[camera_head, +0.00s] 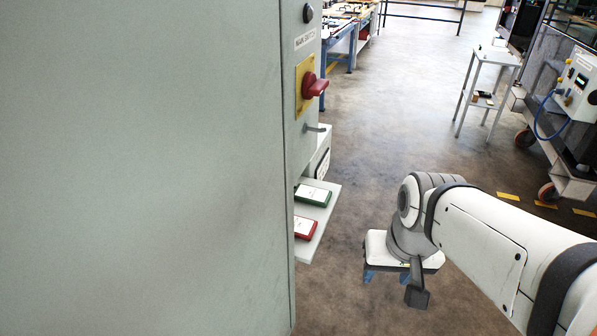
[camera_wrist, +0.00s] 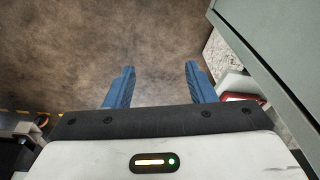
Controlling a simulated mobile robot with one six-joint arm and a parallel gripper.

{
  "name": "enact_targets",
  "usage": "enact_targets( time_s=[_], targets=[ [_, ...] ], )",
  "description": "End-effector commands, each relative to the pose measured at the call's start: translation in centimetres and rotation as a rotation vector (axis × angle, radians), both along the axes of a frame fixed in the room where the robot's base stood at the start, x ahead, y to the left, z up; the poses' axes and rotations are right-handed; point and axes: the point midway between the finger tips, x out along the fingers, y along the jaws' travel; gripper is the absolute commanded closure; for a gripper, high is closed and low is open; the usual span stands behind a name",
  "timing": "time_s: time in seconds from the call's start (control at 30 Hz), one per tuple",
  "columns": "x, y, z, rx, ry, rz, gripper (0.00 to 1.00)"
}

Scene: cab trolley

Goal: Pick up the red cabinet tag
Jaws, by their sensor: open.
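The red cabinet tag (camera_head: 304,229) has a white label face and lies on a small grey shelf (camera_head: 323,222) on the side of the tall cabinet. A green tag (camera_head: 313,195) lies behind it on the same shelf. In the wrist view a red edge, likely the red tag (camera_wrist: 240,97), shows at the right, partly hidden by my gripper's body. My gripper (camera_wrist: 160,70) is open, with two blue fingers apart and nothing between them. In the head view its blue fingers show low (camera_head: 385,276), to the right of the shelf and apart from it.
The large grey-green cabinet (camera_head: 140,170) fills the left and carries a red rotary switch (camera_head: 314,86) and a small lever above the shelf. A white side table (camera_head: 488,75) and a wheeled trolley (camera_head: 568,175) stand at the right. Open floor lies between.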

Motion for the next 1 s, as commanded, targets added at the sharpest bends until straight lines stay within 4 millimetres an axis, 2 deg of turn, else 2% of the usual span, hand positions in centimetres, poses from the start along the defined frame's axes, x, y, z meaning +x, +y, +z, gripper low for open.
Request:
enact_targets(
  time_s=[0.03, 0.17, 0.27, 0.33, 0.4, 0.6, 0.7, 0.8, 1.0],
  targets=[
    [0.2, 0.8, -0.6, 0.048, 0.038, -0.041, 0.46],
    [1.1, 3.4, -2.4, 0.258, 0.185, -0.278, 0.35],
    [2.8, 5.9, -3.6, 0.469, 0.338, -0.535, 0.27],
    [4.6, 7.4, -4.0, 0.619, 0.45, -0.721, 0.21],
    [6.7, 8.6, -4.3, 0.761, 0.554, -0.9, 0.2],
    [13.0, 9.1, -4.9, 1.087, 0.788, -1.303, 0.2],
    [15.2, 8.7, -5.1, 1.188, 0.854, -1.42, 0.2],
    [16.4, 8.4, -5.3, 1.244, 0.888, -1.483, 0.2],
    [17.3, 9.9, -6.0, 1.264, 0.902, -1.503, 0.2]
  ],
)
